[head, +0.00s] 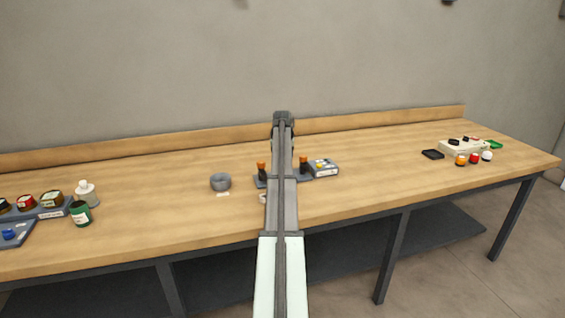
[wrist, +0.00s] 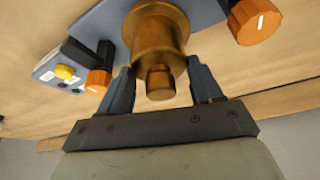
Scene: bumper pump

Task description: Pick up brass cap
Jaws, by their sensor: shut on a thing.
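The brass cap (wrist: 158,45) shows in the wrist view as a round, stepped brass piece with a wide collar and a smaller knob. My gripper (wrist: 159,72) has its two blue-grey fingers on either side of it and is shut on it. In the head view my own arm hides the gripper and the cap.
Two orange-topped knobs (wrist: 98,82) (wrist: 256,20) flank the brass piece. A panel with a yellow button (wrist: 65,71) is at left. On the bench, a grey ring (head: 220,182) lies left of my arm, bottles (head: 80,213) stand farther left, and a white box (head: 462,146) sits at right.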

